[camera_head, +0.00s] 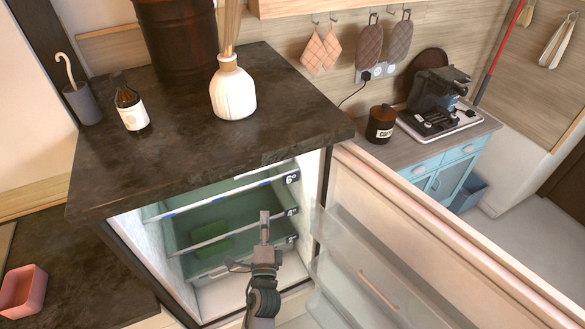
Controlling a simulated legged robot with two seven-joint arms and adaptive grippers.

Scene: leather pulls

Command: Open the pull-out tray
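The open fridge under the dark counter holds pull-out trays with green, see-through walls and pale front rims. The upper tray (222,193) sits high in the fridge. A middle tray (205,243) lies below it, and a lower tray front (222,268) shows under that. Dark labels mark the right ends of the fronts.
The fridge door (440,235) stands open to the right, with clear shelves (350,285) close to my arm. The dark countertop (180,165) overhangs the trays and carries a white vase (232,92) and a bottle (130,108). A pink container (22,291) stands lower left.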

